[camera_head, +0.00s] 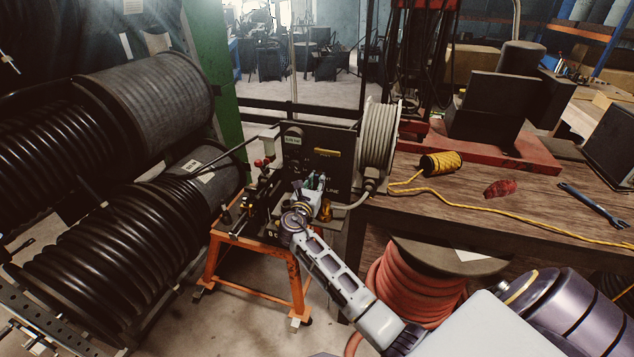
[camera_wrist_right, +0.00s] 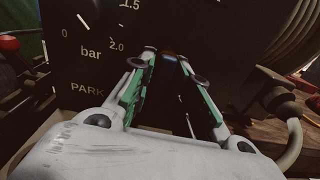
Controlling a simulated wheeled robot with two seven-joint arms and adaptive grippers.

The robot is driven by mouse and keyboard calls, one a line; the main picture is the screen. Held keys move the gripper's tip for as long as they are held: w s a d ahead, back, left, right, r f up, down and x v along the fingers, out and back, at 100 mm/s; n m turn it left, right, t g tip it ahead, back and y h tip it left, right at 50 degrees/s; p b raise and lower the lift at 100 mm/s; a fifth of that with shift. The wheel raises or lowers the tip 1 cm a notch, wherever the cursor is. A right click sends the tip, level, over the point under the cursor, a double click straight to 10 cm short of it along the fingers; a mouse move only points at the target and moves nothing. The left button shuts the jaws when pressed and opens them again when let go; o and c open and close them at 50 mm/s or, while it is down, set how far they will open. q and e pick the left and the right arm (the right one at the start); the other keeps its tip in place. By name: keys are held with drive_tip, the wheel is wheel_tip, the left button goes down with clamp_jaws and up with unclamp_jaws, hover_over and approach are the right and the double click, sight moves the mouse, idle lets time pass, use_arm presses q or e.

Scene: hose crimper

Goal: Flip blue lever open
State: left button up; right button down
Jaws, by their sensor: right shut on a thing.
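The hose crimper stands on an orange frame (camera_head: 262,296) at the middle of the head view, with a dark upright panel (camera_head: 330,140). My right gripper (camera_head: 313,183) reaches up to the front of this panel. In the right wrist view its green-padded fingers (camera_wrist_right: 172,75) point at the panel and close around a dark, narrow part. A small bluish patch, likely the blue lever (camera_wrist_right: 169,57), shows between the fingertips. Most of the lever is hidden by the fingers, and I cannot make out its angle. My left gripper is not in view.
A grey hose reel (camera_head: 377,140) is right of the panel. Red-knobbed levers (camera_head: 264,162) stand left of it. A wooden workbench (camera_head: 450,200) holds a yellow rope spool (camera_head: 440,163) and a blue wrench (camera_head: 594,206). Big black hose reels (camera_head: 110,255) fill the left.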

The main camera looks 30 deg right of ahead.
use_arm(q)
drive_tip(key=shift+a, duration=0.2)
use_arm(e)
drive_tip(key=c, duration=1.5)
unclamp_jaws()
drive_tip(key=shift+o, duration=0.3)
drive_tip(key=shift+a, duration=0.1)
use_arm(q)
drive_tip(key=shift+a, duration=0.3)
use_arm(e)
drive_tip(key=v, duration=1.2)
